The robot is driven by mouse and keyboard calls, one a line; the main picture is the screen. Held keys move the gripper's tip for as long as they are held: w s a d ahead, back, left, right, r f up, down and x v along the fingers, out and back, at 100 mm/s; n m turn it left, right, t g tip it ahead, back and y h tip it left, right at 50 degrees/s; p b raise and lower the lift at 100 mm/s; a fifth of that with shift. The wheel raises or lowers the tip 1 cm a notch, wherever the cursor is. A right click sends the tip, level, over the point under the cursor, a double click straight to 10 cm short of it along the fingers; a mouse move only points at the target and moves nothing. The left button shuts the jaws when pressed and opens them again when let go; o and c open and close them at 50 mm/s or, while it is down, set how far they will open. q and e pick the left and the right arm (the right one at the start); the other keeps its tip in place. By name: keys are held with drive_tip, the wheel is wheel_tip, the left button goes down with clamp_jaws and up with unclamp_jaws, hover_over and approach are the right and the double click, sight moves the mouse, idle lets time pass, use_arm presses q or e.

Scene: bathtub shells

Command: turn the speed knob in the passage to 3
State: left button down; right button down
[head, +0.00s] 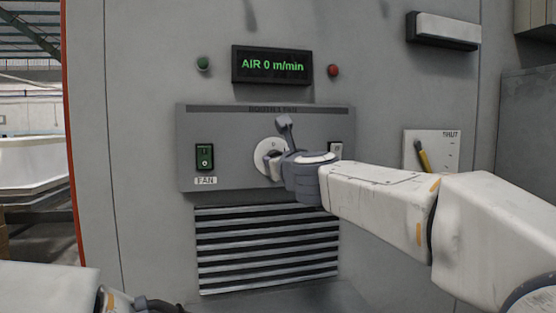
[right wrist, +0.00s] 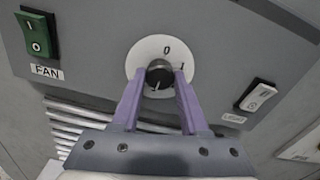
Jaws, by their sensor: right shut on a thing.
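The speed knob (right wrist: 159,72) is a dark round knob on a white dial (right wrist: 141,56) on the grey control panel. My right gripper (right wrist: 160,82) is shut on it, one purple finger at each side. The dial shows 0 at the top and 1 at the upper right; other numbers are hidden. A pale mark shows low on the knob; I cannot tell its setting. In the head view the dial (head: 262,152) is partly covered by my right gripper (head: 276,160). Only a dark bit of my left gripper (head: 158,305) shows at the bottom edge; its fingers are unseen.
The display (head: 271,66) reads AIR 0 m/min, between a green lamp (head: 203,63) and a red one (head: 333,71). A green FAN switch (head: 204,157) is left of the dial, a white switch (right wrist: 258,95) right. A slatted vent (head: 266,250) lies below.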

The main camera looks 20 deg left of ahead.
drive_tip(key=shift+f, duration=0.1)
drive_tip(key=shift+c, duration=2.1)
unclamp_jaws()
drive_tip(key=b+v, duration=0.2)
drive_tip(key=v, duration=0.8)
drive_tip(key=shift+d, duration=0.2)
drive_tip(key=shift+s, duration=0.15)
